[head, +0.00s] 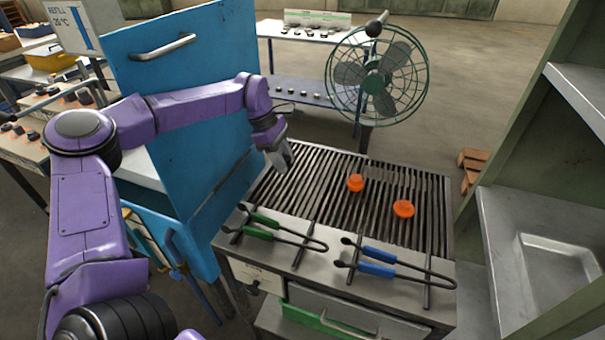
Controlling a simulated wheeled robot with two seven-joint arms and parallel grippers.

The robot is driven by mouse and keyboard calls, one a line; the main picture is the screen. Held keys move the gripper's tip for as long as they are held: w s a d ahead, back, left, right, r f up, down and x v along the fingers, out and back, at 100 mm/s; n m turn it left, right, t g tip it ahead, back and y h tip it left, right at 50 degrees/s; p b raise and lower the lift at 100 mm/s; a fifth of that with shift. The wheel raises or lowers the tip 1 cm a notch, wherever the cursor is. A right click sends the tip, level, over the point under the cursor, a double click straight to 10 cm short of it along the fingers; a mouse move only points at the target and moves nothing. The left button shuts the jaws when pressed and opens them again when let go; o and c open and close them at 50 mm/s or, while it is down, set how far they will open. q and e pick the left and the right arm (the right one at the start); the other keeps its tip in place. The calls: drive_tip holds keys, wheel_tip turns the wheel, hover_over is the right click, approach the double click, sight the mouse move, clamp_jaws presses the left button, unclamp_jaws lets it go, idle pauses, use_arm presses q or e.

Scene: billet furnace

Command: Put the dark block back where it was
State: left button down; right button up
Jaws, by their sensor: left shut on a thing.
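My left gripper (284,158) hangs above the back left part of the slatted cooling grate (300,165), just right of the blue door's edge. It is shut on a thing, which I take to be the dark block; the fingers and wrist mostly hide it. Two glowing orange pieces (355,183) and (403,208) sit apart on the grate, right of the gripper. Several other dark pieces (84,97) lie on the table at the left. My right gripper is out of view.
A tall blue door (195,100) stands left of the grate. Green-handled tongs (262,224) and blue-handled tongs (378,261) lie along its front. A caged fan (378,75) stands behind. A grey cabinet with shelves (510,230) bounds the right.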

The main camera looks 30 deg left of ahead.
use_arm(q)
drive_tip(key=w+f, duration=0.1)
drive_tip(key=w+d+f, duration=0.1)
drive_tip(key=w+f, duration=0.1)
drive_tip(key=w+f+p, duration=0.1)
drive_tip(key=w+f, duration=0.1)
drive_tip(key=shift+w+d, duration=0.25)
drive_tip(key=shift+d, duration=0.15)
drive_tip(key=f+p, duration=0.1)
drive_tip(key=f, duration=0.1)
drive_tip(key=f+p, duration=0.1)
drive_tip(key=f, duration=0.1)
drive_tip(key=shift+w+d, duration=0.15)
drive_tip(key=shift+w, duration=0.25)
drive_tip(key=shift+w+f, duration=0.1)
drive_tip(key=shift+f, duration=0.45)
drive_tip(key=c, duration=0.7)
unclamp_jaws()
drive_tip(key=shift+r, duration=0.1)
